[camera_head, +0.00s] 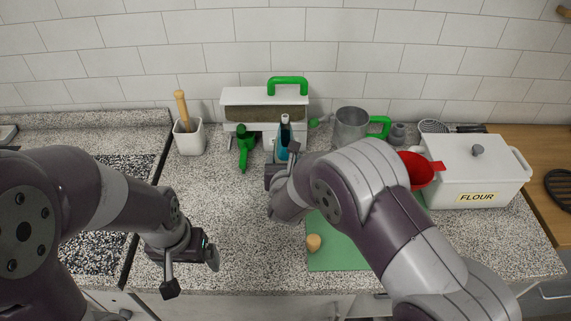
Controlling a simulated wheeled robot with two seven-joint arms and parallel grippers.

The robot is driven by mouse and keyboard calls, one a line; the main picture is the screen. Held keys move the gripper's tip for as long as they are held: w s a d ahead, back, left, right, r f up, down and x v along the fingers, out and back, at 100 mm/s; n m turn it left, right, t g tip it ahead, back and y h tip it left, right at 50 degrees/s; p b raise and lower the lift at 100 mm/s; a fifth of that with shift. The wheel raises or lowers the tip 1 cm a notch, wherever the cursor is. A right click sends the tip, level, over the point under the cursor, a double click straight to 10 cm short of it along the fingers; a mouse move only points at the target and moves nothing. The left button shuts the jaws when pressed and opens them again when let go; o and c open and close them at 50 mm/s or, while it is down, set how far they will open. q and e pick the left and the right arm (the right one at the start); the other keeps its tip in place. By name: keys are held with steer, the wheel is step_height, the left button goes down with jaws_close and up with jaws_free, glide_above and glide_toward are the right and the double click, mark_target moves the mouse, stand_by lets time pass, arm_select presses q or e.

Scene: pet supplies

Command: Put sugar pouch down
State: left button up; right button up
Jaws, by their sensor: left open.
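No sugar pouch can be made out; my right arm covers part of the counter. My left gripper (192,273) is open and empty at the counter's front edge, left of the middle, with its fingers apart. My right gripper (272,180) is over the middle of the counter, in front of the blue bottle (284,138). Its fingers are mostly hidden by its own wrist, so its opening and any contents cannot be told.
A green mat (335,255) bears a small tan piece (314,243). A white FLOUR box (465,172), red bowl (418,170) and metal cup (350,125) stand right. The speckled counter (235,225) between is clear.

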steer(key=shift+f, duration=0.8)
steer(key=shift+w+a+f, duration=0.1)
steer(key=shift+w+f, duration=0.05)
steer(key=shift+w, duration=0.05)
steer(key=shift+s+f, duration=0.1)
steer(key=shift+s, duration=0.05)
steer(key=o, duration=1.2)
steer(key=shift+c, duration=0.2)
